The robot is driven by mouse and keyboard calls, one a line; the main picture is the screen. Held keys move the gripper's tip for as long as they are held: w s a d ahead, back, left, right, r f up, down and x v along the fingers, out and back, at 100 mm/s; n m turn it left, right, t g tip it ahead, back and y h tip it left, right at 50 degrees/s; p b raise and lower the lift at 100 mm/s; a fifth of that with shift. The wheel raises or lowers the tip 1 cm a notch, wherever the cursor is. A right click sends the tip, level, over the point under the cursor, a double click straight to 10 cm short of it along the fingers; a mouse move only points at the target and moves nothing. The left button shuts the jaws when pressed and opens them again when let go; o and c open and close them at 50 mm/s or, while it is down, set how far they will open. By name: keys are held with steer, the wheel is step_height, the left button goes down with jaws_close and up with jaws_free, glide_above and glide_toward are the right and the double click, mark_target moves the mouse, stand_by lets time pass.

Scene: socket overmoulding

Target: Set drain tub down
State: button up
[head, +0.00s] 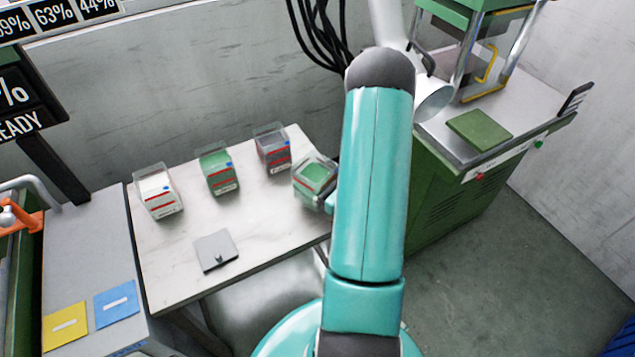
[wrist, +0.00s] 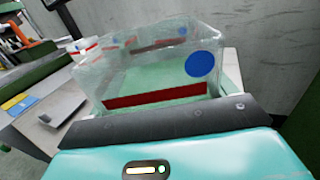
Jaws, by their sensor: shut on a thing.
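A clear tub with green contents (head: 314,178) is at the right end of the white table, beside my arm. In the wrist view the tub (wrist: 150,72) fills the middle, with a red band and a blue dot on its near wall. My gripper (wrist: 165,122) is shut on the tub's near side. In the head view my arm hides most of the gripper. The tub looks slightly tilted, and I cannot tell whether its base touches the table.
The white table (head: 180,265) also bears a white-filled tub (head: 158,190), a green-filled tub (head: 218,170), a dark-filled tub (head: 272,148) and a grey lid-like plate (head: 216,250). A green machine (head: 455,190) stands to the right. The table's middle is clear.

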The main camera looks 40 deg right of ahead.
steer(key=shift+f, duration=1.15)
steer(key=shift+f, duration=0.15)
steer(key=o, duration=1.3)
steer(key=shift+s, duration=0.2)
steer(key=s, duration=0.7)
steer(key=s+d, duration=0.1)
steer(key=s, duration=0.3)
steer(key=shift+s+d, duration=0.1)
steer(key=shift+s, duration=0.2)
